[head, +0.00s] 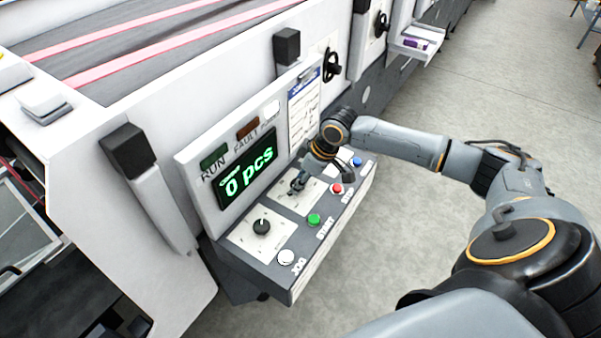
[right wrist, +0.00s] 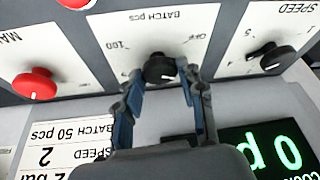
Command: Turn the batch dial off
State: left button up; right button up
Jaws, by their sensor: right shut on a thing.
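The batch dial (right wrist: 160,69) is a black knob on a white plate marked BATCH pcs, seen upside down in the right wrist view. The plate has an OFF mark and a 100 mark; I cannot tell clearly where the knob points. My right gripper (right wrist: 164,78) has its two fingers on either side of the knob and is shut on it. In the head view the right gripper (head: 298,184) is over the middle of the control panel (head: 287,250) and hides the dial. The display (head: 247,172) reads 0 pcs in green. My left gripper is not in view.
The speed dial (head: 262,226) is beside the batch dial, with a white JOG button (head: 286,257) and a green START button (head: 313,219) along the panel's front. A red knob (right wrist: 35,85) is on the other side. Open floor (head: 420,230) lies right of the machine.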

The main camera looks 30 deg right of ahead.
jog(key=shift+n+g, duration=0.4)
jog(key=shift+n, duration=0.6)
jog(key=n, duration=0.1)
jog(key=n+y, duration=0.1)
jog(key=shift+w+d+f+n+g, duration=0.1)
jog(key=shift+w+f+n+g, duration=0.05)
jog(key=shift+n+g, duration=0.15)
jog(key=n+b, duration=0.1)
jog(key=n, duration=0.1)
jog(key=n+g+b, duration=0.1)
jog(key=n, duration=0.1)
jog(key=shift+w+g+y, duration=0.1)
jog(key=shift+g+y, duration=0.2)
jog(key=shift+y, duration=0.1)
jog(key=shift+n+g+b, duration=0.35)
jog(key=shift+n+g, duration=0.05)
jog(key=shift+n, duration=0.6)
jog(key=o, duration=1.2)
jog(key=shift+c, duration=0.2)
jog(key=shift+w, duration=0.1)
